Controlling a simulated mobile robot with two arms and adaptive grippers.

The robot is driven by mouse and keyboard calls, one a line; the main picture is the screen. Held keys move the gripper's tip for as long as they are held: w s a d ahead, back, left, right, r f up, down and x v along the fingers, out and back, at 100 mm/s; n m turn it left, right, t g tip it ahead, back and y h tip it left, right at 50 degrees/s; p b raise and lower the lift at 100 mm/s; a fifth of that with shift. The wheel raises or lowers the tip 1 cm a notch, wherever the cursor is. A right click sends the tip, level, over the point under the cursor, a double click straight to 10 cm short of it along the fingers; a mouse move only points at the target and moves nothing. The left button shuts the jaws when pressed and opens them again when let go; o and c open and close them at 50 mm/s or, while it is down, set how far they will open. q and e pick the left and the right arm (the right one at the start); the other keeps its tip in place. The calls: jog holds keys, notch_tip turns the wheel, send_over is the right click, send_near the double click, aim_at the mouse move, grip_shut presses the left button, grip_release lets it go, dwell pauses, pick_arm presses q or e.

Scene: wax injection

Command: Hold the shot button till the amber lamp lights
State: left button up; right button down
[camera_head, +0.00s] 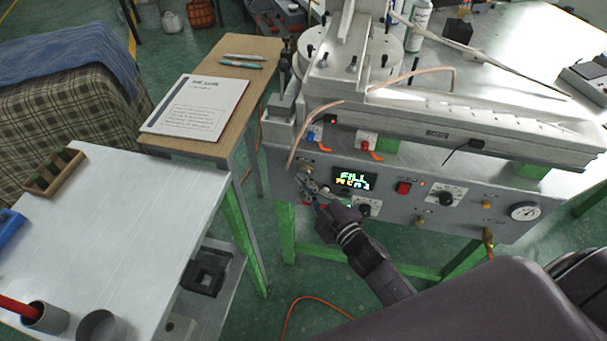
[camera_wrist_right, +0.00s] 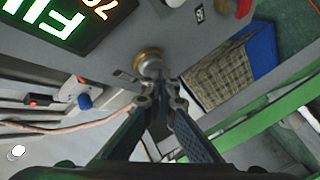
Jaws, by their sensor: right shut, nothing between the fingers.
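The grey machine's control panel (camera_head: 465,222) carries a lit display (camera_head: 355,181) reading "FILL" with a smaller, hard-to-read line below. My right gripper (camera_head: 311,193) is shut and empty at the panel's left end. In the right wrist view its joined fingertips (camera_wrist_right: 166,97) are close to a round brass-rimmed fitting (camera_wrist_right: 148,63), which could be the shot button; I cannot tell whether they touch it. A small amber-yellow lamp or button (camera_head: 486,205) sits on the panel's right; I cannot tell if it is lit. My left gripper is not in view.
A red switch (camera_head: 403,188), dials and a gauge (camera_head: 524,211) share the panel. A copper tube (camera_head: 300,135) curves down close to my right gripper. A wooden side table (camera_head: 247,97) holds a booklet (camera_head: 196,107) and pens. A white table (camera_head: 120,210) stands left.

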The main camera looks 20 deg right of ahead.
jog(key=shift+s, duration=0.1)
dwell(0.3)
jog(key=shift+s+a, duration=0.5)
jog(key=shift+s, duration=0.2)
jog(key=s+a, duration=0.1)
jog(key=s, duration=0.1)
jog(key=s+a+p, duration=0.1)
jog(key=s, duration=0.1)
jog(key=shift+s+a, duration=0.1)
jog(key=shift+a, duration=0.25)
dwell(0.3)
